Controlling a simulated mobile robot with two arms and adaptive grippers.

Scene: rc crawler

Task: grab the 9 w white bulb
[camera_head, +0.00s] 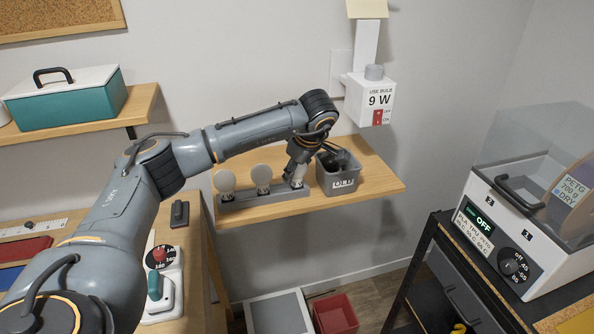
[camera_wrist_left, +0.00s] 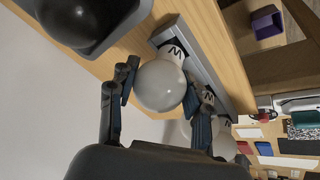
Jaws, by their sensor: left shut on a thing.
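Three bulbs stand in a row on a grey holder (camera_head: 240,199) on the wooden wall shelf. The left bulb (camera_head: 224,181) and the middle bulb (camera_head: 262,175) are white and round. My left gripper (camera_head: 297,174) is over the right end of the holder, shut on the right-hand bulb, mostly hidden by the fingers in the head view. In the left wrist view this white bulb (camera_wrist_left: 160,86) sits between the fingers, with its base at the holder. Its base shows a "W", but I cannot read the number. My right gripper is not in view.
A grey bin (camera_head: 340,181) stands on the shelf just right of my left gripper. A wall lamp fixture (camera_head: 369,98) marked "USE BULB 9 W" with a red switch is above. A filament dryer (camera_head: 520,235) stands at right. The shelf's right end (camera_head: 383,184) is clear.

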